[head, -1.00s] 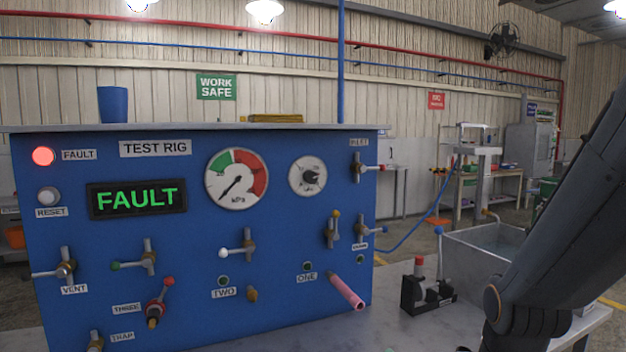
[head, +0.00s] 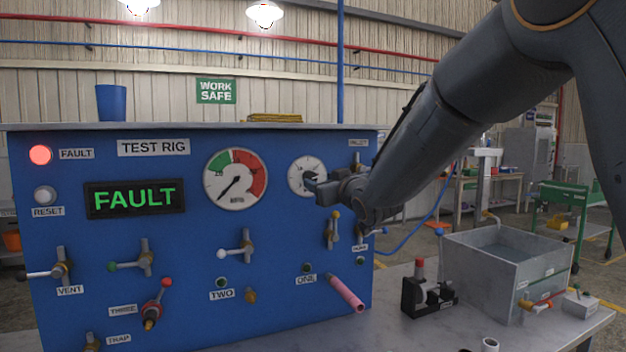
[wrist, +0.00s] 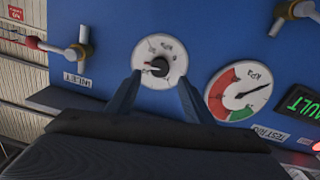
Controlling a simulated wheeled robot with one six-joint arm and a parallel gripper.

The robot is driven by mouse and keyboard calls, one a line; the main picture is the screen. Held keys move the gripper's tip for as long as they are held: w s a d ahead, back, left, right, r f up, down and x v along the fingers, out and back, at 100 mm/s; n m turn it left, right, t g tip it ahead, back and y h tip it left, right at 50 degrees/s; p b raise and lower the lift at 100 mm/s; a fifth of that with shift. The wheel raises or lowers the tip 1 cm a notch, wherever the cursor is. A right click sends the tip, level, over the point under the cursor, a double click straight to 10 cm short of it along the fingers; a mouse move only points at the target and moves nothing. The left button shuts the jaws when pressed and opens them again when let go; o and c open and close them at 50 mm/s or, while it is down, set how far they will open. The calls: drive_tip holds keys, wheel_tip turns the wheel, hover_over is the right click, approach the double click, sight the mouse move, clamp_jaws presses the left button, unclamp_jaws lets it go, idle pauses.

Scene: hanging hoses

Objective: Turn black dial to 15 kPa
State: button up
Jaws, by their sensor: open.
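The black dial, a black knob (wrist: 160,66) on a round white scale plate (wrist: 148,52), sits on the blue test rig panel. Its kPa figures are too small to read. In the head view the scale plate (head: 298,168) is partly covered by my gripper (head: 316,186), so the knob is mostly hidden. In the wrist view my gripper (wrist: 158,84) is open, one finger on each side of the dial's lower part, with the knob between and just beyond the tips. I cannot tell whether they touch. A kPa gauge (head: 235,178) beside it has its needle pointing lower left.
The panel display (head: 136,199) reads FAULT and a red lamp (head: 40,155) is lit. The inlet valve (wrist: 80,48) is near the dial. Several other valves and a pink hose (head: 346,293) stick out below. A metal tank (head: 500,275) stands at right.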

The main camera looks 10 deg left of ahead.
sight(311, 178)
drive_tip(key=shift+p+x, duration=1.1)
drive_tip(key=shift+x, duration=2.2)
drive_tip(key=c, duration=1)
drive_tip(key=shift+c, duration=0.2)
drive_tip(key=shift+f+n+b, duration=0.1)
drive_tip(key=shift+n+b, duration=0.3)
drive_tip(key=shift+b, duration=0.2)
drive_tip(key=n+b, duration=1.4)
drive_tip(key=b, duration=0.4)
drive_tip(key=shift+b, duration=0.4)
drive_tip(key=shift+n, duration=0.3)
